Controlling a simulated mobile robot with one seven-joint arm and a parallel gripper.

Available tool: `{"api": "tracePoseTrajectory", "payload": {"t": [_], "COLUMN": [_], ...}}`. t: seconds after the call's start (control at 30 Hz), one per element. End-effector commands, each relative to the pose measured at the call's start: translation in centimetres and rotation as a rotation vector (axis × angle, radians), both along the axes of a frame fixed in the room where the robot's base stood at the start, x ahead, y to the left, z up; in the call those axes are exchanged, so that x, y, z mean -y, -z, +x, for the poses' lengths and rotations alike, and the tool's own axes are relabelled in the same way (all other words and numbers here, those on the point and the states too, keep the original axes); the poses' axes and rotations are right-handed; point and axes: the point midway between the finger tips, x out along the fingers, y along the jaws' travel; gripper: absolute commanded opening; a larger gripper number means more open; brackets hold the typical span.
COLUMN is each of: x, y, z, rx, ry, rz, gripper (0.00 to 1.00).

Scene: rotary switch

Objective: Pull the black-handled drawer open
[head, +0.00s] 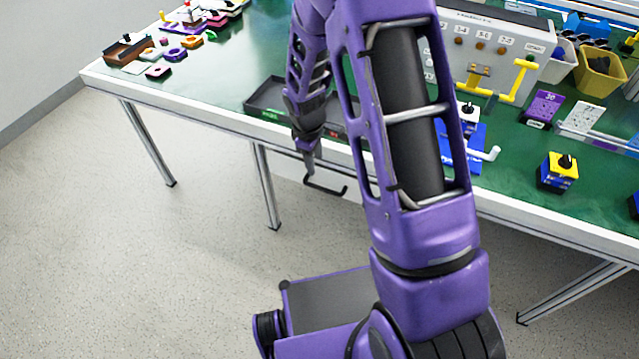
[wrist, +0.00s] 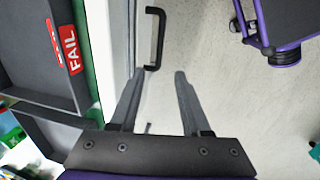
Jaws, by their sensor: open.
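The black handle (head: 325,187) stands out from the white drawer front (head: 283,178), under the front edge of the table. In the wrist view the black handle (wrist: 154,38) lies ahead of the fingertips, slightly left of the middle between them. My gripper (wrist: 157,75) is open and empty, its two fingers apart with floor showing between them. In the head view my gripper (head: 309,163) points down just above and left of the handle, and seems apart from it. The drawer looks shut, but much of its front is hidden behind my arm.
The green tabletop (head: 225,80) holds a grey control panel (head: 490,45) and a yellow-topped switch (head: 562,165).

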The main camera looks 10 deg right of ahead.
Motion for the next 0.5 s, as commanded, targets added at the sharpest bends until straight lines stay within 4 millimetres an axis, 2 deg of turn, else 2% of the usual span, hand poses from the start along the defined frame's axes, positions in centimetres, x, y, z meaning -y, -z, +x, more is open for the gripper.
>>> {"api": "tracePoseTrajectory", "payload": {"t": [0.03,0.2,0.5], "x": [0.2,0.6,1.2], "y": [1.5,5.2,10.6], "z": [0.1,0.6,1.6], "rx": [-0.004,-0.003,-0.001], "ry": [0.001,0.0,0.0], "rz": [-0.002,-0.001,-0.001], "gripper": [0.47,0.47,0.47]}}
